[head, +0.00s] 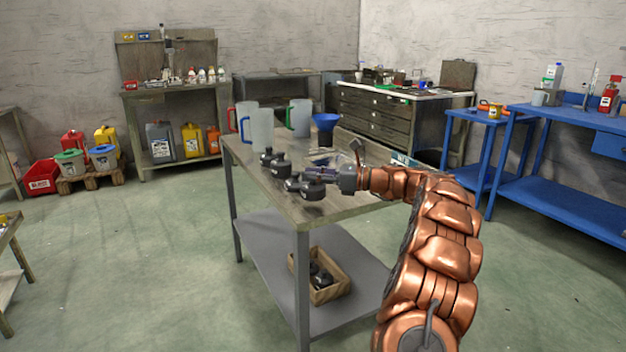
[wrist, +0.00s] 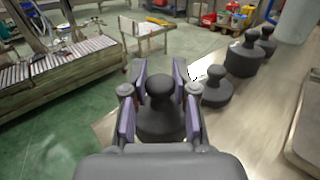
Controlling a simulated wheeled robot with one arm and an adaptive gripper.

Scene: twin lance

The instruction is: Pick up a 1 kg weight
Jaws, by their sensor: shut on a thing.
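My gripper (head: 318,175) is at the near right end of the grey table (head: 345,206). In the wrist view, the purple-padded fingers of my gripper (wrist: 160,76) stand on both sides of a dark, knobbed weight (wrist: 160,112) and are shut on it. The held weight shows in the head view (head: 312,191) below the fingers, upright. I cannot tell whether its base touches the table. Several similar dark weights stand beside it, including a small one (wrist: 216,88) and a wider one (wrist: 243,58). No mass marking is readable on any of them.
Frosted jugs (head: 260,128) and a blue funnel (head: 326,124) stand farther back on the table. A blue bench (head: 570,122) stands at the right.

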